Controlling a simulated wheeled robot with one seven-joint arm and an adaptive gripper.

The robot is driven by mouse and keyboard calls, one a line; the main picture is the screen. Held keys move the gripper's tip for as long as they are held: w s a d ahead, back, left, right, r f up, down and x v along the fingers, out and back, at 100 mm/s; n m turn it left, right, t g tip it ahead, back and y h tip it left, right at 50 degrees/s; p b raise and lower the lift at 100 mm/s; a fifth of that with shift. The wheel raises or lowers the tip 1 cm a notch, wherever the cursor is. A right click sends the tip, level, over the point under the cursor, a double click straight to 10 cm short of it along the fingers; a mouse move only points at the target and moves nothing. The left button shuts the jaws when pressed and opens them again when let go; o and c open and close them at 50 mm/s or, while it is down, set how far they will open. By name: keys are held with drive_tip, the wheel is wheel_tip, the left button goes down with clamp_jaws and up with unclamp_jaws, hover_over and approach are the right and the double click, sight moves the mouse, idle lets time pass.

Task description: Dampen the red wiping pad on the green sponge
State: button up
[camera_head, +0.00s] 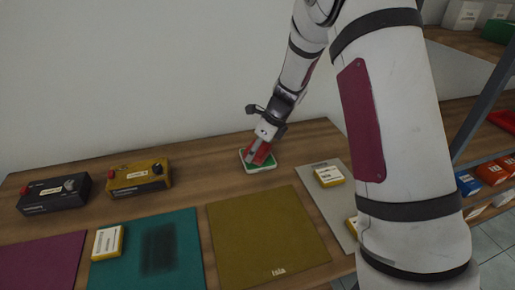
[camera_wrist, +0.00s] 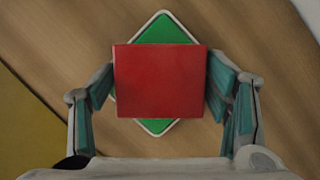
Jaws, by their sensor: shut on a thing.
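My gripper (camera_wrist: 160,88) is shut on the red wiping pad (camera_wrist: 160,80), with one finger on each side of it. The green sponge (camera_wrist: 162,30) lies on the wooden table under the pad, turned like a diamond, with a pale rim. The pad covers the sponge's middle; I cannot tell if they touch. In the head view the red pad (camera_head: 259,152) is in my gripper (camera_head: 262,150) over the green sponge (camera_head: 263,167), near the wall.
A black box (camera_head: 54,194) and a yellow box (camera_head: 138,177) with red buttons stand at left. Purple (camera_head: 42,264), teal (camera_head: 185,225) and olive (camera_head: 265,232) mats lie in front. A yellow-white block (camera_head: 107,242) sits on the teal mat, another (camera_head: 328,176) on a grey mat.

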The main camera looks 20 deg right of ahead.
drive_tip(key=shift+r+p, duration=1.25)
drive_tip(key=shift+r, duration=2.2)
